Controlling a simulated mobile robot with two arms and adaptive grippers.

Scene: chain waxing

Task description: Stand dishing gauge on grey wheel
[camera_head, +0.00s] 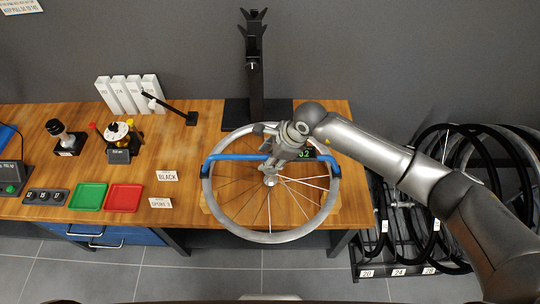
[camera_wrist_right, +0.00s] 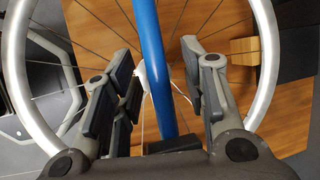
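The grey wheel (camera_head: 270,238) lies flat at the right part of the bench, its rim also in the right wrist view (camera_wrist_right: 268,60). The dishing gauge, a blue bar (camera_head: 230,157) with bent-down ends, spans the wheel from left to right above the hub; whether its ends touch the rim is unclear. My right gripper (camera_head: 271,172) is over the wheel's middle, hiding part of the bar. In the right wrist view its fingers (camera_wrist_right: 158,72) are apart, one on each side of the blue bar (camera_wrist_right: 150,50), with visible gaps. My left gripper is not in view.
A black stand (camera_head: 256,80) rises behind the wheel. Green (camera_head: 88,196) and red (camera_head: 124,197) trays lie to the left, near small label cards (camera_head: 167,176). A rack of several wheels (camera_head: 400,240) stands right of the bench. A small display (camera_head: 304,153) is partly hidden.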

